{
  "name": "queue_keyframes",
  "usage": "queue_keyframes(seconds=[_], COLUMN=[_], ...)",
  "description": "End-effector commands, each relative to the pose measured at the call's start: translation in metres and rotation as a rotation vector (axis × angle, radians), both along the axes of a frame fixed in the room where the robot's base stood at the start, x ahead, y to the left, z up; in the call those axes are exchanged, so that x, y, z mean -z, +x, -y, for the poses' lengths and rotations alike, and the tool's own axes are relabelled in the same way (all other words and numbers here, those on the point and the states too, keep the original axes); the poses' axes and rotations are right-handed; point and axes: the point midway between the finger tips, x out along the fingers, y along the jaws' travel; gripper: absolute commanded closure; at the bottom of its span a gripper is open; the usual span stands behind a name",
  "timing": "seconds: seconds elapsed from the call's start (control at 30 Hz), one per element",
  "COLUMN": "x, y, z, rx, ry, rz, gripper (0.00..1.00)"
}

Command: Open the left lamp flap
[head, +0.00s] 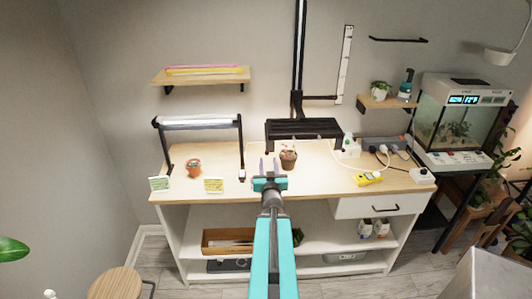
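A black slatted lamp (303,129) hangs low over the back middle of the table, below a vertical black rail. Its left end drops down near the back wall; I cannot tell a separate left flap or whether one is open. My gripper (268,166) is in front of and below that left end in the picture, fingers pointing toward the back. The fingers are apart with nothing seen between them. A small brown pot (288,160) with a plant stands just right of the fingers.
A tube light (198,122) on a black frame stands at the left, with a terracotta pot (193,168) beneath. A yellow card (213,185) lies left of my gripper. A yellow meter (368,178) and power strip (387,143) are right. The table's middle right is clear.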

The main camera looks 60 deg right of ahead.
Motion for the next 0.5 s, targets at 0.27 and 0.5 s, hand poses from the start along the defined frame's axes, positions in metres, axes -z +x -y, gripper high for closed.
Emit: queue_keyframes(seconds=[0.27,0.5], x=[0.003,0.0034], y=[0.0036,0.008], z=[0.0052,0.01], rx=[0.002,-0.002], ry=[0.0,0.001], rz=[0.001,0.001], gripper=[0.66,0.66])
